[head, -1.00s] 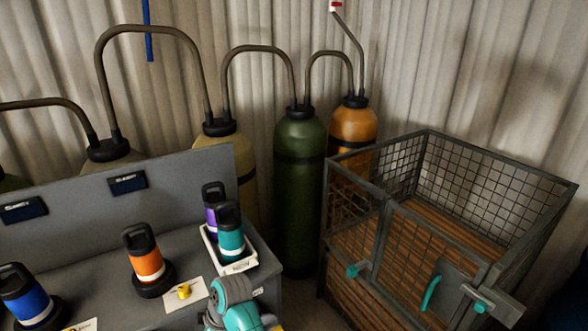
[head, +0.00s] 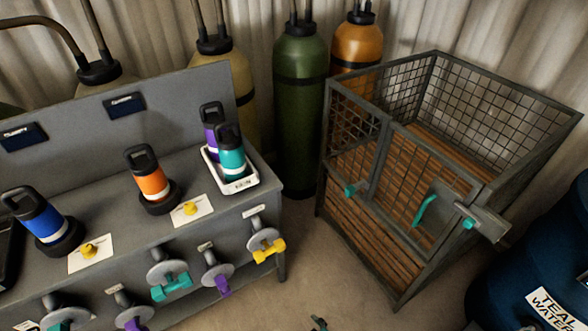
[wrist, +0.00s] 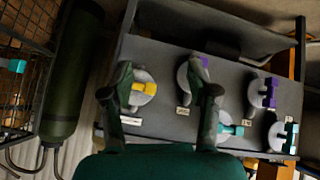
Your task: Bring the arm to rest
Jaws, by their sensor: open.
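My gripper (wrist: 157,78) shows in the wrist view with its two dark fingers apart and nothing between them. Behind the fingers is the grey bench front with its coloured valve handles; whether the fingers touch anything is hard to tell, but a gap seems to remain. In the head view only a small dark piece, perhaps a fingertip, shows at the bottom edge; the rest of my arm is out of that view.
The grey bench (head: 105,209) carries orange (head: 149,182) and blue (head: 38,220) bottles and a white tray (head: 240,184) with two bottles. A mesh cage (head: 375,215) and a blue drum (head: 535,270) stand right. Floor between bench and cage is clear.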

